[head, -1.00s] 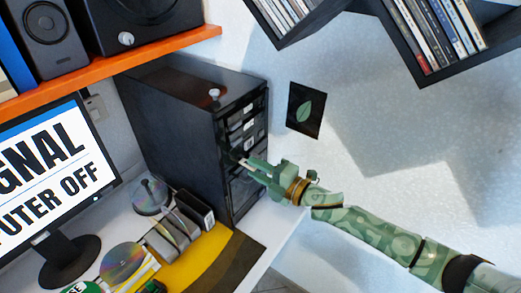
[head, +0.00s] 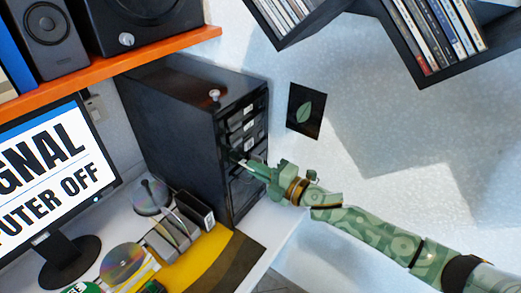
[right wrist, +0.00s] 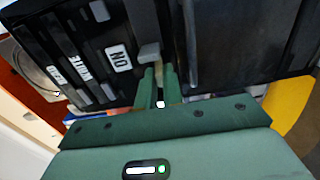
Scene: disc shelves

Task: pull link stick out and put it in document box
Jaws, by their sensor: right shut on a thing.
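The black computer tower (head: 175,120) stands on the desk, and its front has several labelled slots. My right gripper (head: 246,164) is at the lower part of that front. In the right wrist view its green fingers (right wrist: 158,85) are close together at the tower face. They are shut on a small grey piece (right wrist: 149,53), apparently the link stick, at the tower front; whether it is still plugged in I cannot tell. A grey slotted holder (head: 170,238) stands on the desk; I cannot tell whether it is the document box. My left gripper is not in view.
A monitor (head: 50,170) stands at the left. Discs (head: 122,264) lie on the desk, near a yellow mat (head: 195,262). An orange shelf (head: 150,51) with speakers is above. Disc shelves (head: 420,70) hang at the upper right.

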